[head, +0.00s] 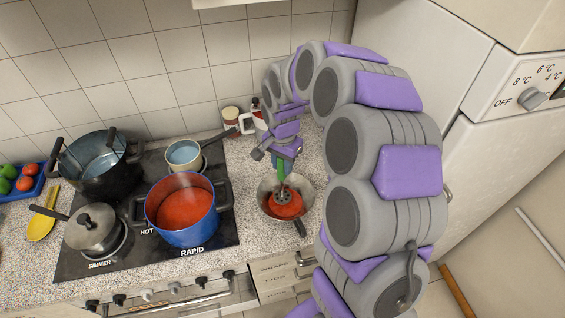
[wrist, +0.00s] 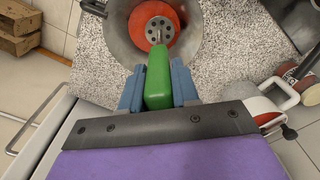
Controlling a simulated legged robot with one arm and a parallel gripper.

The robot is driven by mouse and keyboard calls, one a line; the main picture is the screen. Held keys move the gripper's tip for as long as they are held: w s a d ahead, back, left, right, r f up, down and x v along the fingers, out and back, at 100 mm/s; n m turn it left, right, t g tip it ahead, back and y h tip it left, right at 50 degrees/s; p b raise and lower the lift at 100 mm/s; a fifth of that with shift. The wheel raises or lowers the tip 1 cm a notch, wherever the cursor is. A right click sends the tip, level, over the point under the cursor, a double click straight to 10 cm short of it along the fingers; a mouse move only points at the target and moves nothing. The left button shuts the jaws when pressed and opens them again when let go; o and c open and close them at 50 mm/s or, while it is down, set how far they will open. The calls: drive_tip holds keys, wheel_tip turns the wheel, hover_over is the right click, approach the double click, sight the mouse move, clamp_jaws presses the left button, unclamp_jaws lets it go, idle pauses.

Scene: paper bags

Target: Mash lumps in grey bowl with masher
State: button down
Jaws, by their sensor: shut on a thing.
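The grey bowl (head: 268,187) stands on the speckled counter to the right of the stove, with red-orange food (head: 288,208) in it. The masher has a green handle (wrist: 158,75) and a round metal head with holes (head: 282,197). My gripper (wrist: 158,88) is shut on the green handle, one blue finger on each side. The masher head is in the bowl, over or against the red food; how firmly it touches I cannot tell. In the wrist view the grey bowl (wrist: 116,37) is at the top, cut off by the frame edge. Separate lumps are not clear.
The stove (head: 215,240) left of the bowl holds a blue pot (head: 180,236) of red sauce, a dark pot (head: 95,180), a lidded saucepan (head: 91,228) and a small pan (head: 184,165). Jars (head: 231,115) stand behind. A white fridge (head: 425,70) is at right. Some counter beside the bowl is bare.

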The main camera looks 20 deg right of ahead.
drive_tip(key=shift+f, duration=0.55)
drive_tip(key=shift+s+f+b, duration=0.1)
drive_tip(key=shift+f+b, duration=0.55)
drive_tip(key=shift+f, duration=1)
idle(0.7)
drive_tip(key=shift+r, duration=0.1)
drive_tip(key=shift+r, duration=0.45)
drive_tip(key=shift+r+p, duration=0.45)
drive_tip(key=shift+r, duration=0.55)
